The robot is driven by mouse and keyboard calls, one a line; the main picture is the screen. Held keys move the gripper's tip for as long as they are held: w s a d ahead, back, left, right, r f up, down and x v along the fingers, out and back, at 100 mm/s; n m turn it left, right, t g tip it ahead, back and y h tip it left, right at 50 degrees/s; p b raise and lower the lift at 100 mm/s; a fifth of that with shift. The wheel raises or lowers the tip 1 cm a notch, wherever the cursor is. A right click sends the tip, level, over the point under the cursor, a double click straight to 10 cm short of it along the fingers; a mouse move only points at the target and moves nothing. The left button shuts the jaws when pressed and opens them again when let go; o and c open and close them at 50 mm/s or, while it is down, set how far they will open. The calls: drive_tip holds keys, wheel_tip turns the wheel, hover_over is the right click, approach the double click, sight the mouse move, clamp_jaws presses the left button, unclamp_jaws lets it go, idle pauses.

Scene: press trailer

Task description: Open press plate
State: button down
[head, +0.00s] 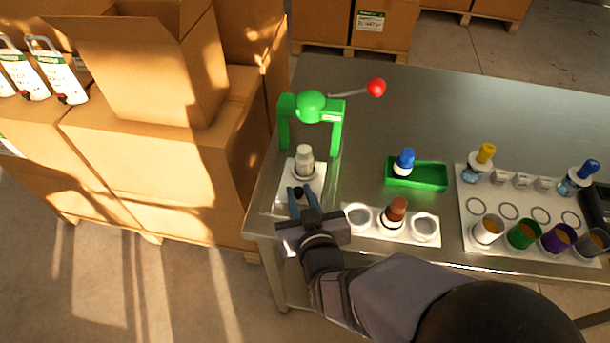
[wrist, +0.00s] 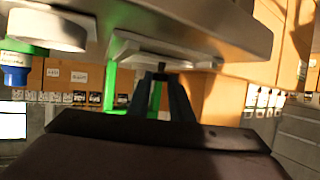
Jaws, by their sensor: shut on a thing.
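The green press (head: 311,106) stands at the left end of the metal table. Its lever ends in a red ball (head: 376,87) and points up and to the right. The white press plate (head: 317,184) lies at the foot of the press and sticks out toward me. A small white bottle (head: 304,160) stands upright on it, below the press head. My gripper (head: 295,192) is at the plate's near edge, with its blue fingers closed on it. In the wrist view the fingertips (wrist: 161,76) meet the edge of the plate (wrist: 150,52); the exact grip is hard to see.
Right of the plate is a white holder (head: 371,228) with a brown-capped bottle (head: 396,210). A green tray (head: 430,176) holds a blue-capped bottle (head: 404,160). Farther right is a rack (head: 474,208) with cups and bottles. Cardboard boxes (head: 160,150) stand close left of the table.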

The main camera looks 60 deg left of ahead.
drive_tip(key=shift+s+d, duration=0.7)
drive_tip(key=shift+s, duration=0.05)
drive_tip(key=c, duration=1.6)
unclamp_jaws()
drive_tip(key=shift+c, duration=0.2)
drive_tip(key=shift+r, duration=0.15)
wheel_tip(320, 180, up, 10)
drive_tip(key=p, duration=0.1)
drive_tip(key=shift+w, duration=0.1)
